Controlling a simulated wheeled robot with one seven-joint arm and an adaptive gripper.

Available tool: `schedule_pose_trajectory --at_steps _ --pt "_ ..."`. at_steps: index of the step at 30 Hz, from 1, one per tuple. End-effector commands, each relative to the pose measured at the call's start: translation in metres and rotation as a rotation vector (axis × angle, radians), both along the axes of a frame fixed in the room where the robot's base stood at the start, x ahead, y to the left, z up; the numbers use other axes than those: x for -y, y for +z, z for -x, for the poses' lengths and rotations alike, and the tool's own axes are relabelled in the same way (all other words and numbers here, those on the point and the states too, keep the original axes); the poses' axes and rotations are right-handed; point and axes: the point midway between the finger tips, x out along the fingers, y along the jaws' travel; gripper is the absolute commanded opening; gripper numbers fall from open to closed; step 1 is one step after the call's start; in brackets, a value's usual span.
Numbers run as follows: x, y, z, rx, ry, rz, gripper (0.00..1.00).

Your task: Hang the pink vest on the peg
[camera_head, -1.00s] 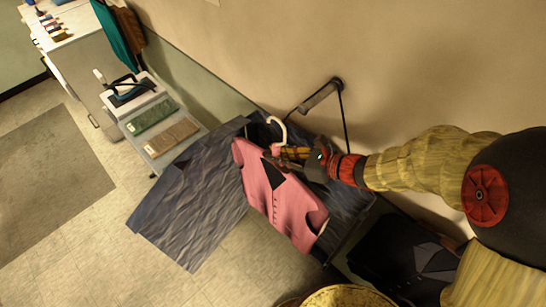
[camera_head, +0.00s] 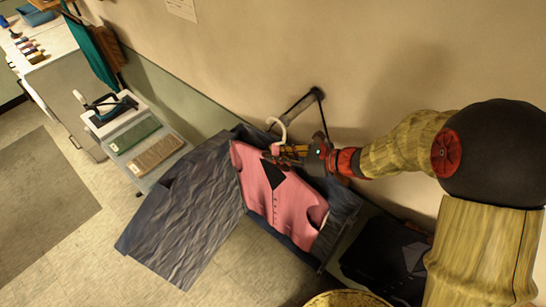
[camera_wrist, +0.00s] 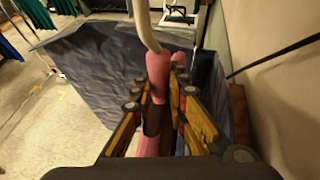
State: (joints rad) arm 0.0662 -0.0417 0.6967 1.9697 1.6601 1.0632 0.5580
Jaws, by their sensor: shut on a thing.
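The pink vest (camera_head: 290,207) hangs from my gripper (camera_head: 281,154) in the head view, its front with dark neckline and buttons facing the camera. My gripper is shut on it near the hanger at its top; a white hook (camera_head: 276,128) rises above. In the wrist view the pink cloth (camera_wrist: 158,75) lies between my fingers (camera_wrist: 160,105), with the white hook (camera_wrist: 146,25) going up from it.
A dark blue cloth-like sheet (camera_head: 180,220) spreads behind the vest. A cart (camera_head: 140,140) with folded cloths stands to the left. Dark garments (camera_head: 385,258) lie at the lower right, with a yellowish round rim (camera_head: 345,299) below. The wall is close behind my gripper.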

Motion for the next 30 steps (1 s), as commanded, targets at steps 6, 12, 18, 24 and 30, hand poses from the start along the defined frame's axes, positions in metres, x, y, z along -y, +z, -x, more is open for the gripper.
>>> schedule_pose_trajectory --at_steps 6,12,18,24,30 --pt "0.009 0.001 -0.011 0.001 0.0 -0.002 0.0" --pt "0.017 0.0 -0.022 0.0 -0.001 -0.002 0.0" --pt "0.024 -0.001 -0.031 0.0 0.0 -0.001 0.0" --pt "0.032 -0.001 -0.042 0.001 -0.002 -0.001 0.0" --pt "0.04 -0.003 -0.051 0.0 0.0 -0.001 0.0"
